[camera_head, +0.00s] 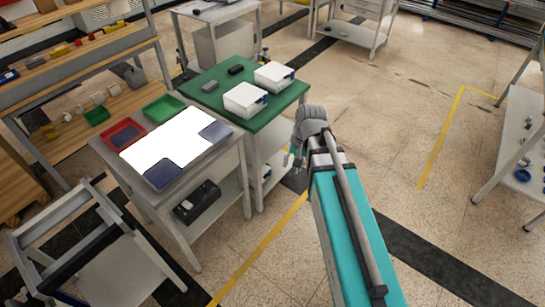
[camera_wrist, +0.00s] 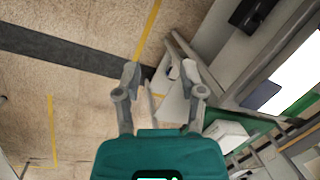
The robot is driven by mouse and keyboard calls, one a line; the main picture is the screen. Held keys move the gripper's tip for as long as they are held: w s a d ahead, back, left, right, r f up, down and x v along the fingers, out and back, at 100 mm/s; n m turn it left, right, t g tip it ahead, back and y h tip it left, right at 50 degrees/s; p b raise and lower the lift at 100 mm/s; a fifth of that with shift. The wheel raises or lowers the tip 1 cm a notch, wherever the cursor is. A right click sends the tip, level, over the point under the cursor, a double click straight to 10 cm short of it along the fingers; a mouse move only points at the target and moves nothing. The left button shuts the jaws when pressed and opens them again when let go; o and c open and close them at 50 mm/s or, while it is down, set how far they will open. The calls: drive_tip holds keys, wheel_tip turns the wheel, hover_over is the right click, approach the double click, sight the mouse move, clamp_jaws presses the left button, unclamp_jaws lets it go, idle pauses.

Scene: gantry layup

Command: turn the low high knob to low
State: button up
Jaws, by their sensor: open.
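I cannot make out a low high knob in either view. Two white boxes with dark blue fronts, a nearer one (camera_head: 243,97) and a farther one (camera_head: 272,74), stand on a green-topped table (camera_head: 205,72). Any knob on them is too small to tell. In the wrist view a white box (camera_wrist: 226,135) shows at the lower right. My gripper (camera_wrist: 160,71) is open with nothing between its fingers.
A grey bench with a bright light panel (camera_head: 165,140), a red tray (camera_head: 123,134) and a green tray (camera_head: 163,109) stands left of the green table. A black case (camera_head: 197,201) lies on its lower shelf. A white table (camera_head: 523,150) is at right. Open floor lies between.

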drive_tip(key=s+d+r+n+h+p, duration=0.2)
drive_tip(key=s+d+r+p, duration=0.2)
drive_tip(key=d+r+p, duration=0.3)
drive_tip(key=shift+s+d+r+t, duration=0.35)
drive_tip(key=shift+s+r+t, duration=0.05)
drive_tip(key=shift+r, duration=0.4)
drive_tip(key=shift+a, duration=0.1)
